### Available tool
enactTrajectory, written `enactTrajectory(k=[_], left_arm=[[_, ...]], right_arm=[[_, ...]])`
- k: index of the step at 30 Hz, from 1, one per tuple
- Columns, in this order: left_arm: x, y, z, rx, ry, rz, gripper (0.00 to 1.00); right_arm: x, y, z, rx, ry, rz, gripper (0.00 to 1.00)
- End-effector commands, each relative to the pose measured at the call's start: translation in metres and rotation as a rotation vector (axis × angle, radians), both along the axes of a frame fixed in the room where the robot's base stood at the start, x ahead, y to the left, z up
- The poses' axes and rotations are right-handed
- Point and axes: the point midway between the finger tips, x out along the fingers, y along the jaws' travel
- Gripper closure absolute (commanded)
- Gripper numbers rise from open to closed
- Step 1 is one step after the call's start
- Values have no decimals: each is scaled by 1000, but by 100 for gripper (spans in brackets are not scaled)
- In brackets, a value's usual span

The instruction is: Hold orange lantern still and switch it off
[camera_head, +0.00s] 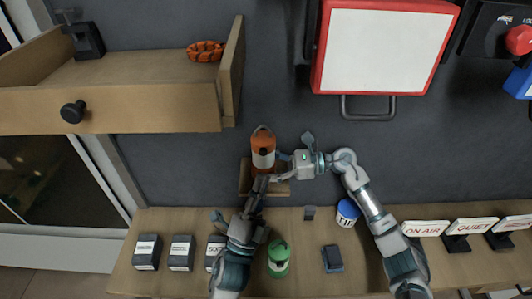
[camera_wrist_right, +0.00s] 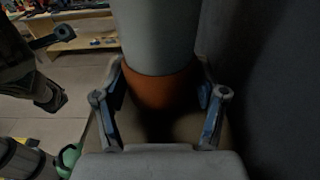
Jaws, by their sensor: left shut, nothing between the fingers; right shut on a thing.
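The orange lantern (camera_head: 263,146) has a pale middle band and a top handle. It stands upright at a small wooden wall shelf (camera_head: 245,178). My right gripper (camera_head: 279,167) reaches it from the right and is shut on it. In the right wrist view the lantern (camera_wrist_right: 160,90) shows its orange part and pale band between the two fingers of my right gripper (camera_wrist_right: 160,110). My left gripper (camera_head: 262,181) is shut and empty, just below the lantern in the head view; whether it touches the lantern I cannot tell. The lantern's switch is not discernible.
A green lantern (camera_head: 278,262) stands on the wooden counter (camera_head: 300,235) beside my left arm. A dark box (camera_head: 332,258), a blue-and-white can (camera_head: 347,212) and several labelled dark boxes (camera_head: 181,252) are also there. An open wooden drawer (camera_head: 150,108) juts out at upper left.

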Motion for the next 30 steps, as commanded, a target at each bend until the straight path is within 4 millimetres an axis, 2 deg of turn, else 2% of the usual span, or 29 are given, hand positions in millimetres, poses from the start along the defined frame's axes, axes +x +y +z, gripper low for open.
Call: enactTrajectory(k=[8, 9, 12, 23, 26, 30], left_arm=[[0, 0, 0, 0, 0, 0, 100], [0, 0, 0, 0, 0, 0, 100], [0, 0, 0, 0, 0, 0, 100], [0, 0, 0, 0, 0, 0, 100], [0, 0, 0, 0, 0, 0, 100], [0, 0, 0, 0, 0, 0, 100]], right_arm=[[0, 0, 0, 0, 0, 1, 49], [0, 0, 0, 0, 0, 0, 24], [0, 0, 0, 0, 0, 0, 0], [0, -1, 0, 0, 0, 0, 0], [1, -10, 1, -1, 0, -3, 0], [1, -35, 3, -1, 2, -4, 0]])
